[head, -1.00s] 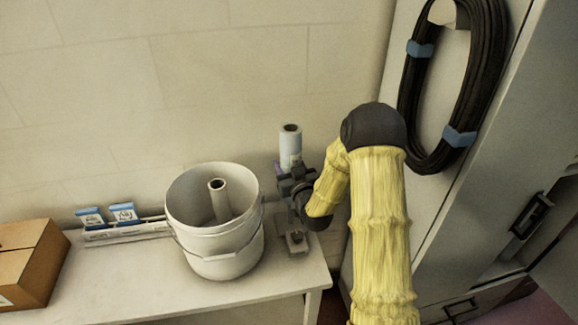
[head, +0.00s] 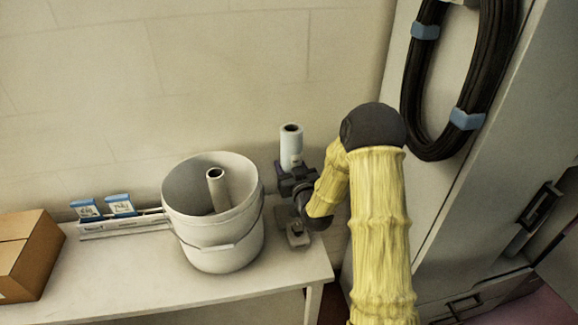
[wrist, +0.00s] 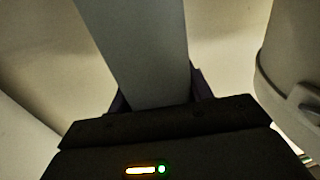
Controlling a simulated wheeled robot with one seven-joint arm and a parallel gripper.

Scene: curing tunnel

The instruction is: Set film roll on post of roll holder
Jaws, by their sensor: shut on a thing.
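The film roll (head: 291,147) is a pale, upright cylinder with a dark open core at its top. My gripper (head: 293,178) is shut on its lower part, and the roll stands up between the fingers. In the wrist view the roll (wrist: 137,50) fills the middle as a grey column between the dark fingers. Below my gripper, a small grey base (head: 298,238), which looks like the roll holder, sits at the right end of the bench. Its post is hidden behind my gripper or the roll; I cannot tell whether the roll is around it.
A white bucket (head: 213,240) with a pale tube (head: 217,190) inside stands close left of my gripper. Further left are small blue-and-white packs (head: 120,205) in a rack and a cardboard box (head: 22,255). A cabinet with a black cable coil (head: 428,90) is at right.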

